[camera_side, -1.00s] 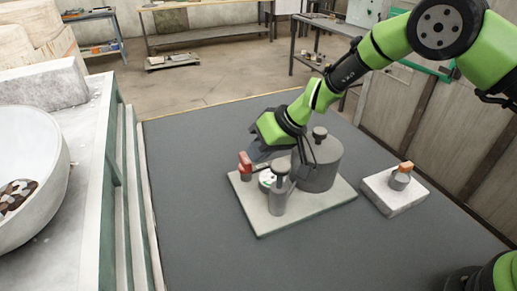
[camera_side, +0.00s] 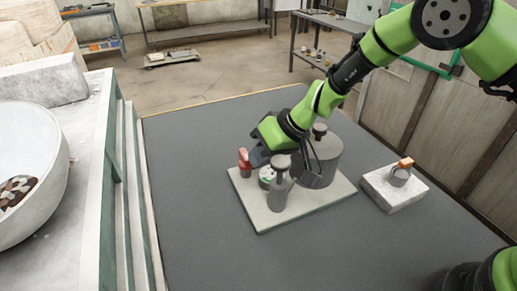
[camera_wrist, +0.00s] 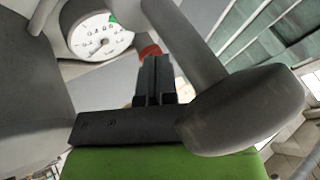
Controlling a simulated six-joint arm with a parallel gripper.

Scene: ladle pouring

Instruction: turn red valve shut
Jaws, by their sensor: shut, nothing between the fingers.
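The red valve (camera_side: 245,161) stands upright at the back left of a pale base plate (camera_side: 335,194) in the side view. In the wrist view only a small part of the red valve (camera_wrist: 150,51) shows, just beyond my fingertips. My gripper (camera_side: 257,157) is shut and empty, close to the right side of the valve. Its paired dark fingers (camera_wrist: 155,72) point at the red part in the wrist view. I cannot tell whether they touch it. A dial gauge (camera_wrist: 101,40), white with a green patch, shows beside the fingers.
A grey capped cylinder (camera_side: 279,195) and a large grey pot (camera_side: 325,160) stand on the plate close to my gripper. A pale block (camera_side: 397,195) with an orange-topped piece is at right. The grey table (camera_side: 195,215) is clear at front and left.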

